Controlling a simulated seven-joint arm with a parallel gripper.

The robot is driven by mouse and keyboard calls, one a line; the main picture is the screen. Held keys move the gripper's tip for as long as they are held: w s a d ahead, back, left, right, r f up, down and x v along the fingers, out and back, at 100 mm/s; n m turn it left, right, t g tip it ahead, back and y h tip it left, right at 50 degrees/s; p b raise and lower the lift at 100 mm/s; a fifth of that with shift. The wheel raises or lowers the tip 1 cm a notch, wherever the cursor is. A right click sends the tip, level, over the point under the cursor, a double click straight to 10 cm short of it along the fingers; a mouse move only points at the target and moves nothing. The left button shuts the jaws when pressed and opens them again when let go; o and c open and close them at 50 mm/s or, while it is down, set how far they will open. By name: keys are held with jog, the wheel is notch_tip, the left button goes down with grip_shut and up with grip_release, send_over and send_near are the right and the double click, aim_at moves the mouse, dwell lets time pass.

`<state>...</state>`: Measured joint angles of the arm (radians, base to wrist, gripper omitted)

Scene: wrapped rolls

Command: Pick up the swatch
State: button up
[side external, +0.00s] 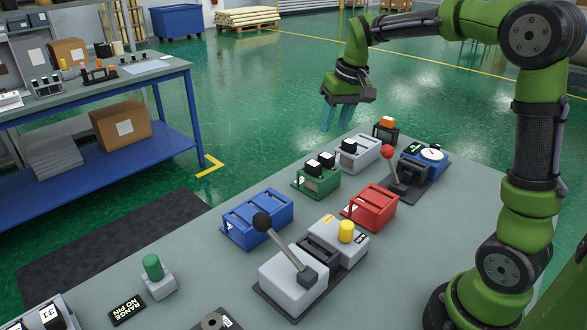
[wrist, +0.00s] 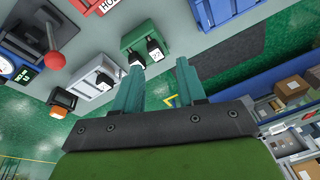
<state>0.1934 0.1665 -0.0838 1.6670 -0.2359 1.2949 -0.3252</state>
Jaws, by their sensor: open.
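No piece is plainly marked as the swatch, and I cannot tell which one it is. Two small black-and-white pieces (side external: 320,163) stand in a green rack (side external: 318,185); they also show in the wrist view (wrist: 155,48). One similar piece (side external: 349,145) sits in a light grey rack (side external: 368,155). My gripper (side external: 336,122) is open and empty, with its teal fingers pointing down above the far side of the table, beyond the racks. In the wrist view its fingertips (wrist: 160,67) are apart, with the green rack past them.
An empty blue rack (side external: 258,222) and a red rack (side external: 370,208) stand nearer. A black-knobbed lever (side external: 263,222) and a red-knobbed lever (side external: 388,153) rise from the grey table. An orange-button box (side external: 386,127) stands at the far end. A blue workbench (side external: 150,75) is at left.

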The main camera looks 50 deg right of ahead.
jog(key=w+d+f+n+g, duration=0.2)
jog(key=w+d+f, duration=0.1)
jog(key=w+d, duration=0.55)
jog(key=n, duration=0.2)
send_over(325, 155)
jog(key=shift+g, duration=0.3)
notch_tip(325, 155, down, 9)
jog(key=shift+s+d+r, duration=0.1)
jog(key=shift+s+d, duration=0.05)
jog(key=shift+f, duration=2.65)
jog(key=c, duration=0.7)
